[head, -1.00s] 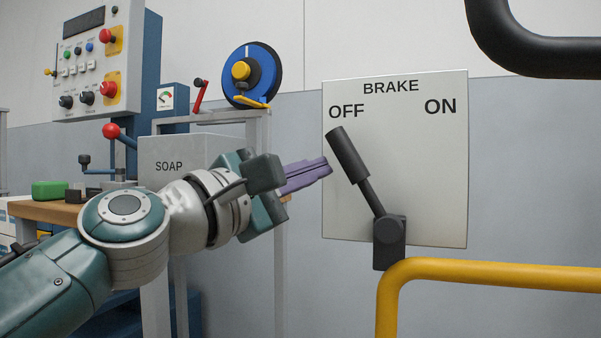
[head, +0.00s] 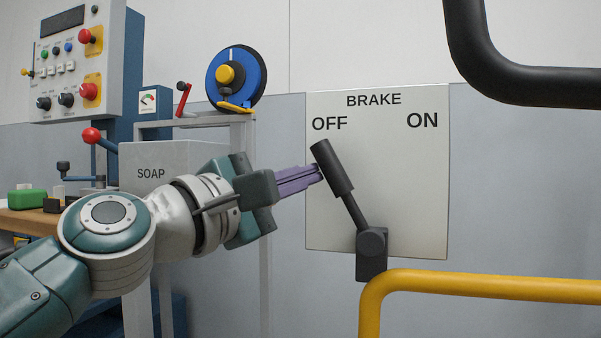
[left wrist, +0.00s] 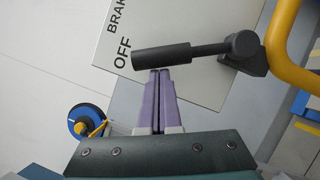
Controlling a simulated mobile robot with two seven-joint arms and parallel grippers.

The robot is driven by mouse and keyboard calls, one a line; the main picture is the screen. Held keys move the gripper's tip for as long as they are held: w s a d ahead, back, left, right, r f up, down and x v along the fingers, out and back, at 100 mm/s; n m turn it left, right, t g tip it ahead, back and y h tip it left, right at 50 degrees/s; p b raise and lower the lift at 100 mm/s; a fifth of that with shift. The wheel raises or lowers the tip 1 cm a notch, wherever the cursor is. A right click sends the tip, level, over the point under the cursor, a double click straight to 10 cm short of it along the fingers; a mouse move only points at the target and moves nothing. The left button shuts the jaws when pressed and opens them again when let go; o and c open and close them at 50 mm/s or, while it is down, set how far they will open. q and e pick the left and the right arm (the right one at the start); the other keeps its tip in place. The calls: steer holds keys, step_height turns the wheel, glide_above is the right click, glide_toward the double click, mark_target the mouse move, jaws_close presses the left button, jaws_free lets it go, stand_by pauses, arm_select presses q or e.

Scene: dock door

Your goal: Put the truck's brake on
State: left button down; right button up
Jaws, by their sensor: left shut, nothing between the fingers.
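The brake lever (head: 332,166) is a dark handle on a pivot block (head: 371,254), in front of a white panel (head: 400,190) marked BRAKE, OFF and ON. The lever leans left, its grip just below OFF. My left gripper (head: 318,174) is shut and empty, its purple fingertips at the left side of the grip. In the left wrist view, the fingertips (left wrist: 160,72) lie close beside the lever's grip (left wrist: 162,58); I cannot tell if they touch. My right gripper is not in view.
A yellow rail (head: 480,284) runs right from below the pivot. A thick black bar (head: 520,85) crosses the upper right. A soap box (head: 165,165), a blue reel (head: 236,77) and a control panel (head: 72,60) stand at left.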

mark_target(328, 150)
arm_select(q)
steer(key=shift+s+d+r+m+g+y+p, duration=0.2)
steer(key=shift+d+r+m+p, duration=0.4)
steer(key=shift+p, duration=0.65)
steer(key=shift+s+d+r+m+g+p, duration=0.1)
steer(key=shift+d+r+m+g+p, duration=0.4)
steer(key=shift+p, duration=0.8)
steer(key=shift+s+d+r+m+g+y+p, duration=0.15)
steer(key=shift+d+r+m+p, duration=0.2)
steer(key=shift+r+m+p, duration=0.65)
steer(key=d+m+p, duration=0.1)
steer(key=p, duration=0.2)
steer(key=s+d+m+g+y+p, duration=0.1)
steer(key=d+p, duration=0.1)
steer(key=p, duration=0.1)
steer(key=d+m+p, duration=0.1)
steer(key=m+p, duration=0.1)
steer(key=p, duration=0.1)
steer(key=shift+s+d+f+y, duration=0.1)
steer(key=shift+s+d+y, duration=0.15)
steer(key=shift+s+d+f+m+g+y+p, duration=0.2)
steer(key=shift+d+m+g+y+p, duration=0.1)
steer(key=shift+d+m+p, duration=0.3)
steer(key=shift+s+d+f+p, duration=0.25)
steer(key=shift+d+p, duration=0.1)
steer(key=shift+d, duration=0.25)
steer(key=shift+w+r, duration=0.1)
